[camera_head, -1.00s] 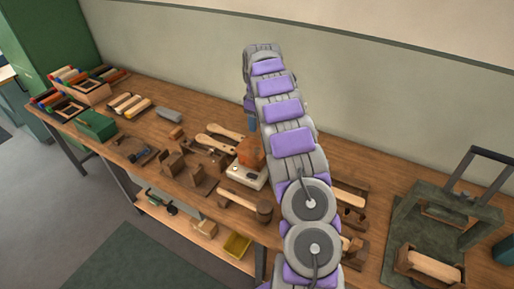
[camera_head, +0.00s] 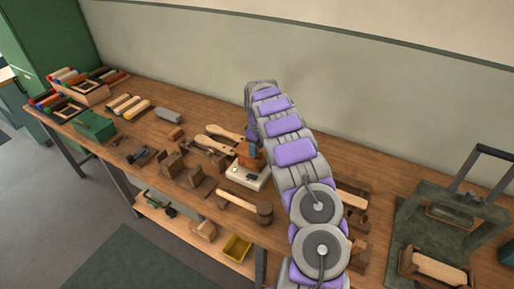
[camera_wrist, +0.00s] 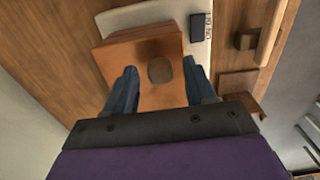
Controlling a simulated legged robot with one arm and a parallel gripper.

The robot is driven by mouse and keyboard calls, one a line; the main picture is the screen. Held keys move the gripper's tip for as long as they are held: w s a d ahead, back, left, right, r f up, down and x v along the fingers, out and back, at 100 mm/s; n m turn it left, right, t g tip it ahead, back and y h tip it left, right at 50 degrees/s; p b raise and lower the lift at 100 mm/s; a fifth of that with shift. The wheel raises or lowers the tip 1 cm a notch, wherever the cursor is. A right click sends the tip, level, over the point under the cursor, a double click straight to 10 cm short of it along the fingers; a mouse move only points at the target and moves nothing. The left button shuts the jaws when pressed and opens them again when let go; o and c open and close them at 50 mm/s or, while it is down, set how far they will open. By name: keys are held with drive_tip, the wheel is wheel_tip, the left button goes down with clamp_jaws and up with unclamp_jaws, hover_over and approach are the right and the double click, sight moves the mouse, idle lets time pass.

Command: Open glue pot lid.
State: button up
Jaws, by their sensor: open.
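The glue pot (camera_head: 250,161) is an orange-brown box standing on a white base (camera_head: 246,176) on the workbench, partly hidden by my gripper. In the wrist view its orange top (camera_wrist: 134,55) faces the camera, with a round dark-brown spot or knob (camera_wrist: 160,70) in the middle. I cannot make out a lid seam. My gripper (camera_wrist: 160,80) is open, one blue finger on each side of the top; I cannot tell whether they touch it. In the head view my gripper (camera_head: 253,143) is right at the top of the pot. The white base (camera_wrist: 120,22) carries a dark block.
A wooden mallet (camera_head: 238,203) lies in front of the pot. Wooden paddles (camera_head: 222,132) and brown blocks (camera_head: 195,178) lie to its left. A dark press frame (camera_head: 455,200) stands at the right. The bench behind the paddles is clear.

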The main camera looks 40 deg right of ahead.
drive_tip(key=shift+c, duration=0.2)
clamp_jaws()
idle(0.3)
